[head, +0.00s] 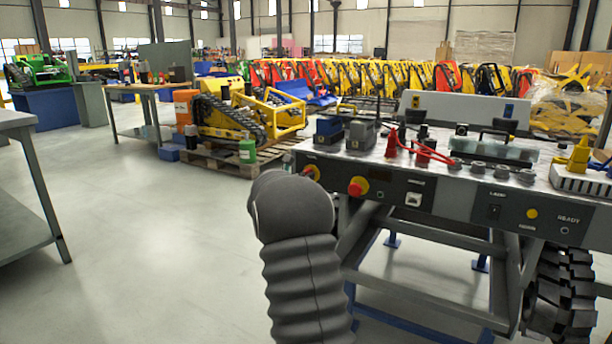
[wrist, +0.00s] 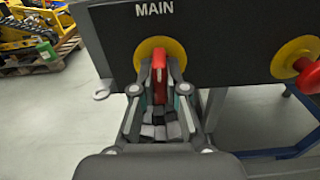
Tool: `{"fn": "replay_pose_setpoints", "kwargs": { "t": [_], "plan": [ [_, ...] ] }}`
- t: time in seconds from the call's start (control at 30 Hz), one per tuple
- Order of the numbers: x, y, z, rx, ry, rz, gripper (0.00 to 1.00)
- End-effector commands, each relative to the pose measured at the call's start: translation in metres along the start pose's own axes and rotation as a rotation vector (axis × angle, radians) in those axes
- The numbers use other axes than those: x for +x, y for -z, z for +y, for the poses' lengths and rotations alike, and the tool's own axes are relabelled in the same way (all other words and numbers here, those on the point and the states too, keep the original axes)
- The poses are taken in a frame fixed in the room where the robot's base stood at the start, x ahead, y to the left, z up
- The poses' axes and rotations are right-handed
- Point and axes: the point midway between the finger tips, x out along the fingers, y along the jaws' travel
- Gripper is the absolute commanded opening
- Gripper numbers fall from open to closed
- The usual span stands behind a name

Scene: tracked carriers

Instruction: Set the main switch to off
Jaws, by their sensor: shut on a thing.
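The main switch (wrist: 159,62) is a red handle on a round yellow plate, below the word MAIN on the dark front panel (wrist: 105,35) in the wrist view. Its handle stands about upright. My gripper (wrist: 160,82) is shut on the handle, one finger on each side. The fingers hide the lower part of the yellow plate, and no on or off marks can be read. In the head view the switch (head: 312,171) shows just past my arm, which hides my gripper there.
A red knob on a yellow plate (wrist: 309,75) sits to the right of the switch; the head view shows it too (head: 357,186). The bench top (head: 385,155) carries chargers, red cables and tools. A grey table (head: 30,215) stands at left. The floor between is clear.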

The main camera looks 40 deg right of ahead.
Motion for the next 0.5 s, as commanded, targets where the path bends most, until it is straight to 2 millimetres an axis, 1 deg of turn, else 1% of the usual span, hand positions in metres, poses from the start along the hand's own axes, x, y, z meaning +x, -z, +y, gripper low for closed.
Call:
{"fn": "replay_pose_setpoints", "kwargs": {
  "t": [0.2,0.5],
  "plan": [
    [0.0000,0.0000,0.0004,-0.042,-0.001,0.000,0.00],
    [-0.0001,0.0002,0.0004,-0.048,-0.001,0.000,0.00]
  ]
}}
